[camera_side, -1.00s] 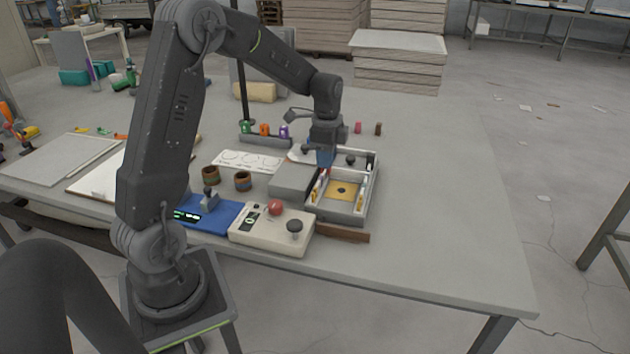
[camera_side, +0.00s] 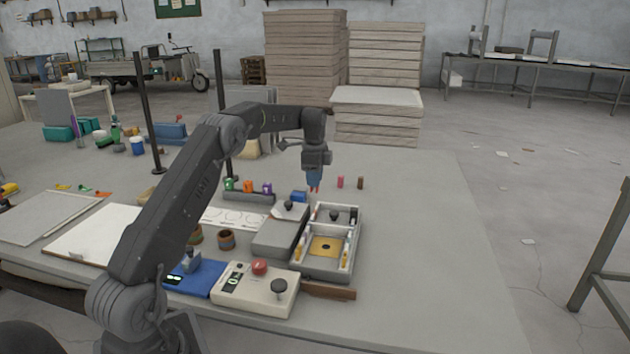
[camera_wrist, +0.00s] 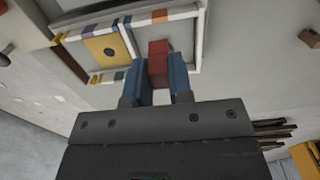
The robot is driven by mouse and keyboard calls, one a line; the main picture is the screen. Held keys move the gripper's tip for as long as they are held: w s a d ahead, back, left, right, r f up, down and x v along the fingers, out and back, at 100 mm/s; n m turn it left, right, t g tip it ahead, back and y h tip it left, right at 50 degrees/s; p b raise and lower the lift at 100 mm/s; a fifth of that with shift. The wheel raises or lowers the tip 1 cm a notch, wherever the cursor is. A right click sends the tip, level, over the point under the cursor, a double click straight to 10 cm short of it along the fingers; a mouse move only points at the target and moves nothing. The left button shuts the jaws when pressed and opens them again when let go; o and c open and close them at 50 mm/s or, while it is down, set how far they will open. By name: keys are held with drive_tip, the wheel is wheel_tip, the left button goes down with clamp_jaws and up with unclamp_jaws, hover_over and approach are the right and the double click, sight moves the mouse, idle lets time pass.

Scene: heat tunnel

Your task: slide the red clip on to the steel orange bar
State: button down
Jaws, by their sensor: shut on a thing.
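My gripper (camera_side: 314,182) is shut on a red clip (camera_wrist: 158,62), held between its two blue fingers in the wrist view. The box holds a yellow plate (camera_side: 324,246) with a dark hole, which also shows in the wrist view (camera_wrist: 106,48). Small coloured pieces or bands, orange among them (camera_wrist: 159,15), sit along the box's bars in the wrist view. I cannot tell which bar is the steel orange one.
A grey lid-like block (camera_side: 277,236) lies left of the box. A cream control box (camera_side: 254,290) with a red knob stands in front. A rack (camera_side: 248,194) holds green, orange and purple pieces. Pink (camera_side: 340,182) and brown (camera_side: 360,183) pegs stand behind. The table's right side is clear.

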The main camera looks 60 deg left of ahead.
drive_tip(key=shift+f, duration=0.15)
hover_over(315, 212)
drive_tip(key=shift+a+f, duration=0.1)
drive_tip(key=shift+f, duration=2.7)
drive_tip(key=shift+f, duration=1.75)
drive_tip(key=c, duration=0.9)
unclamp_jaws()
drive_tip(key=shift+f, duration=0.1)
drive_tip(key=shift+c, duration=0.2)
wheel_tip(315, 212, up, 14)
drive_tip(key=shift+f, duration=0.1)
